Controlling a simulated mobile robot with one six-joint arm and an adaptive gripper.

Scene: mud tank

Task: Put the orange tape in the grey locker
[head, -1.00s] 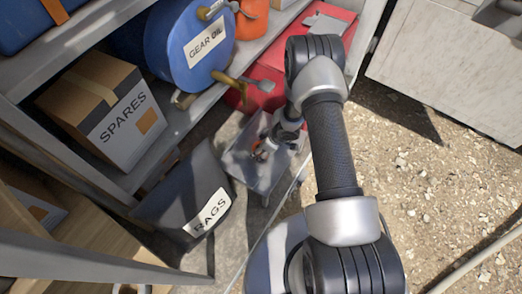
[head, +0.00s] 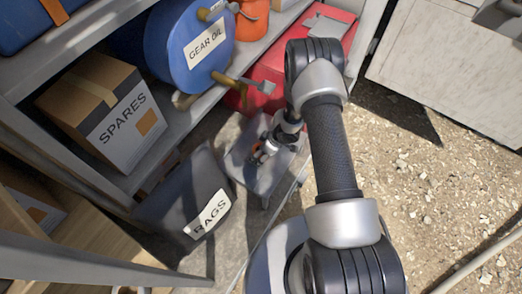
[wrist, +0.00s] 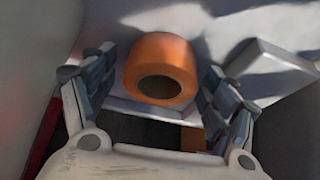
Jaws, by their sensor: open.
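The orange tape (wrist: 162,54) is a roll in the wrist view, with its dark hole facing the camera. It sits on a pale grey surface. My gripper (wrist: 156,78) is open, with one finger on each side of the roll. A gap shows between the roll and each finger, and the roll does not look gripped. In the head view my gripper (head: 262,154) is low over a small grey stand (head: 248,178), and the tape is mostly hidden there. I cannot clearly make out which thing is the grey locker.
A shelf on the left holds a box marked SPARES (head: 112,118) and a blue GEAR OIL drum (head: 185,48). A red case (head: 315,45) is behind. A pale cabinet (head: 450,65) stands right. Gravel is open at right.

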